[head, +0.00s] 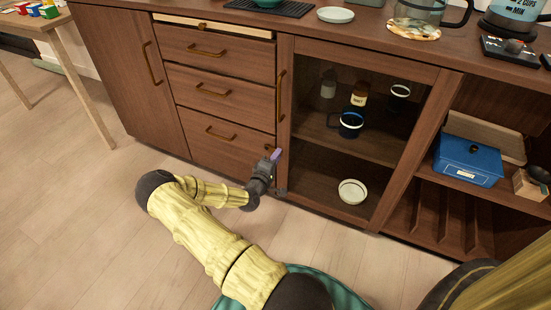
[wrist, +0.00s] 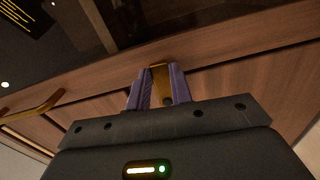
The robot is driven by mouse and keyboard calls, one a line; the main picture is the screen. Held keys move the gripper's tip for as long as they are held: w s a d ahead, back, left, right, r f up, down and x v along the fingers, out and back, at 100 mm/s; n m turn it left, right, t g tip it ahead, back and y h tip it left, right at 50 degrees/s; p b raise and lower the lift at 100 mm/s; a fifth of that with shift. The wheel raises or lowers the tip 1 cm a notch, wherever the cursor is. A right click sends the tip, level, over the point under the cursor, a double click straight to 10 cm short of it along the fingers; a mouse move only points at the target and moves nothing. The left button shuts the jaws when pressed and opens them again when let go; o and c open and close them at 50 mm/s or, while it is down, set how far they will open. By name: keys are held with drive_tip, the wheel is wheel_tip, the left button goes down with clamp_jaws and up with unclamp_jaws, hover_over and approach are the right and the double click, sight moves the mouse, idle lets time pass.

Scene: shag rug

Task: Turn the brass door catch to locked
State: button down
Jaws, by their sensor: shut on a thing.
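The brass door catch (wrist: 160,77) shows in the wrist view as a short brass piece on the wooden frame beside the glass door. My gripper (wrist: 158,92) has its two purple fingers closed on either side of it. In the head view my gripper (head: 276,155) is at the lower left of the glass cabinet door (head: 365,145), by the bottom drawer. The door is closed. My fingers cover part of the catch, so I cannot tell exactly which way it is turned.
Drawers with brass handles (head: 222,133) are left of the door, and the door's long handle (head: 281,95) is above my gripper. Open shelves with a blue box (head: 467,163) stand to the right. The wooden floor (head: 80,225) at left is clear.

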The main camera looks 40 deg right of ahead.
drive_tip(key=shift+r+n, duration=0.2)
drive_tip(key=shift+n, duration=0.3)
drive_tip(key=c, duration=1.2)
unclamp_jaws()
drive_tip(key=shift+c, duration=0.2)
drive_tip(key=p+v, duration=0.4)
drive_tip(key=v, duration=1.3)
drive_tip(key=shift+a+p, duration=0.2)
drive_tip(key=shift+p, duration=0.15)
